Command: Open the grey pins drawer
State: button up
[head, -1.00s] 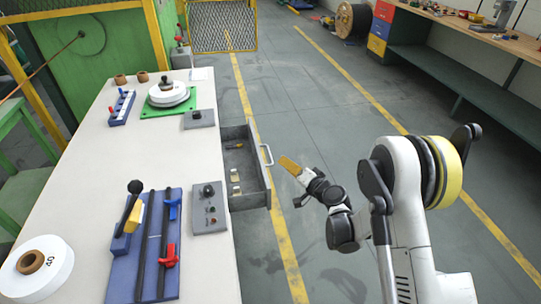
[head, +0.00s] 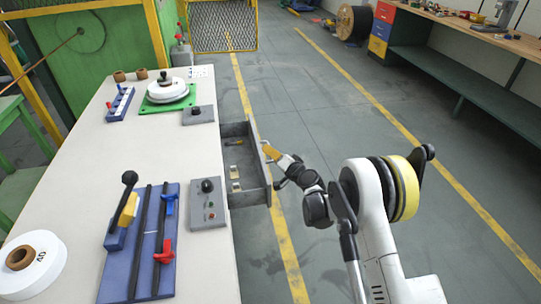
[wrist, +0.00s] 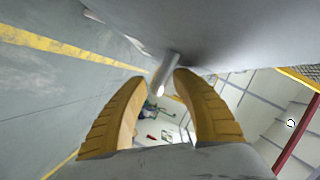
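The grey pins drawer (head: 262,180) stands pulled out from the right side of the white bench, its inside showing in the head view. A few small brass and pale pieces (head: 235,173) lie in it. My gripper (head: 268,150) is at the drawer's front, over the handle, which it largely hides in the head view. In the wrist view, the two ribbed tan fingers (wrist: 161,82) are apart. The grey handle bar (wrist: 165,75) shows between their tips, close to the right finger; whether it touches is unclear. The grey drawer front (wrist: 215,30) fills the top of that view.
The white bench (head: 75,165) carries a blue fixture (head: 140,245), a grey control box (head: 208,205), a white spool (head: 30,265) and a green plate with white discs (head: 167,92). Open floor (head: 330,110) lies to the right, with another workbench (head: 470,45) beyond.

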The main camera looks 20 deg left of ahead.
jog(key=shift+c, duration=0.2)
grip_shut()
jog(key=w+d, duration=0.6)
jog(key=d, duration=0.4)
jog(key=shift+d, duration=0.2)
jog(key=shift+o, duration=0.2)
grip_release()
jog(key=shift+w, duration=0.1)
